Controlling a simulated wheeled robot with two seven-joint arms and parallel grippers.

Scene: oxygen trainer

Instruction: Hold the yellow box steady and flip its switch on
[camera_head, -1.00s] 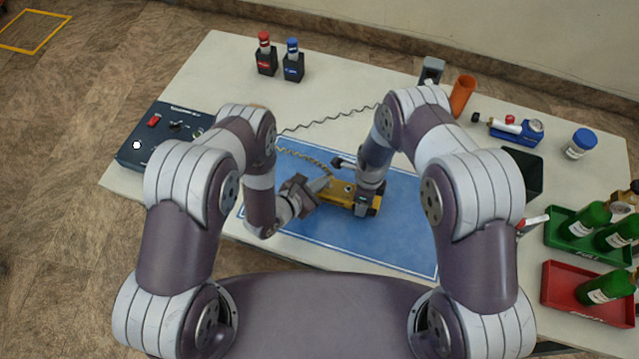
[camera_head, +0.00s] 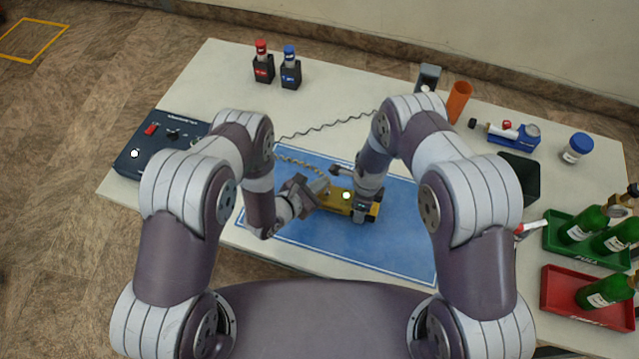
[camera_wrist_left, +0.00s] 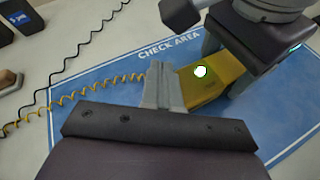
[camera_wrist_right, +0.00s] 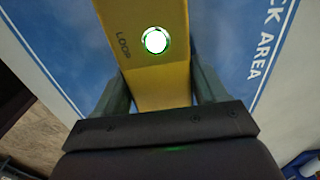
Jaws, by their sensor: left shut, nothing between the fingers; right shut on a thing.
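The yellow box (camera_head: 333,200) lies on the blue mat (camera_head: 300,238). A round lamp (camera_head: 346,195) on its top glows white with a green rim, and shows bright in the right wrist view (camera_wrist_right: 155,40). My right gripper (camera_wrist_right: 160,92) is shut across the box, one finger on each side. My left gripper (camera_wrist_left: 160,75) is shut and empty, its fingertips by the box's left end, also seen in the head view (camera_head: 326,184). I cannot make out the switch; the left fingers cover that end in the left wrist view.
A coiled yellow cord (camera_wrist_left: 80,93) runs left from the box's end. A dark control panel (camera_head: 160,150) stands at the left. Red (camera_head: 262,65) and blue (camera_head: 290,70) capped holders are at the back. Green (camera_head: 590,240) and red (camera_head: 585,295) trays stand at the right.

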